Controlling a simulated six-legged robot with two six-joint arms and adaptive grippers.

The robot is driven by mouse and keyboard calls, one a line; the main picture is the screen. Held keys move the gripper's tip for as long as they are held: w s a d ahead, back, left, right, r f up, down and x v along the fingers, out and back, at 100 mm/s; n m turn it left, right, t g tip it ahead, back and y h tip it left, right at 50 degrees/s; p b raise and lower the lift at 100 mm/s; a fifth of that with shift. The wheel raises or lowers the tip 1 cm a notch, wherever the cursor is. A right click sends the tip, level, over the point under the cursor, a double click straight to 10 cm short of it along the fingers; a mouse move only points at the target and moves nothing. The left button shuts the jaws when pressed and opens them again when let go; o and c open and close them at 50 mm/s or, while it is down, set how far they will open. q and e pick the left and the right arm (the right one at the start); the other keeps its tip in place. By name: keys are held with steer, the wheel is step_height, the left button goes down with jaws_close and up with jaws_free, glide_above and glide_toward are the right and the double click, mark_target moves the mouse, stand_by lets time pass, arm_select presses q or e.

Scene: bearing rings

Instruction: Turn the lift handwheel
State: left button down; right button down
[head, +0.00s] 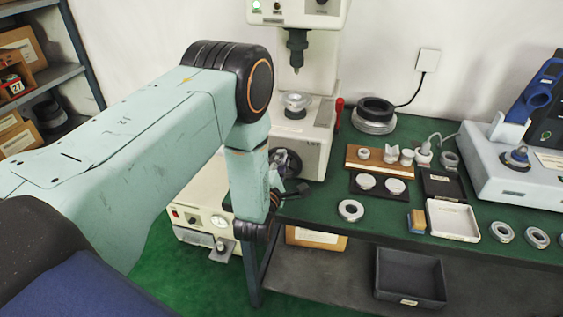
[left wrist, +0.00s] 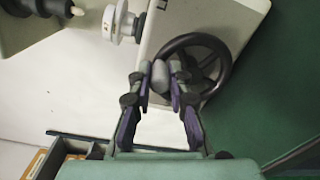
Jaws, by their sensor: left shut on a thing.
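The lift handwheel (head: 292,160) is a dark spoked wheel on the side of the white bench machine (head: 310,140), partly hidden by my left arm. In the left wrist view the handwheel (left wrist: 222,60) shows its black rim and spokes. My left gripper (left wrist: 161,82) is shut on the grey knob (left wrist: 160,72) at the rim's edge, with a fingertip on each side. In the head view my left gripper (head: 296,190) is small, dark and just below the wheel. My right gripper is not in view.
The green bench (head: 390,225) carries bearing rings (head: 350,210), a white tray (head: 452,220) and a black ring stack (head: 375,115). A red-handled lever (head: 339,108) is beside the machine. A grey bin (head: 410,278) stands on the lower shelf. A white box with a gauge (head: 210,220) stands below my arm.

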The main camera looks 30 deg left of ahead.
arm_select(q)
steer(key=c, duration=1.2)
jaws_free()
steer(key=shift+s, duration=0.1)
steer(key=v, duration=1.1)
steer(key=shift+s+d+f, duration=0.1)
steer(key=shift+s, duration=0.3)
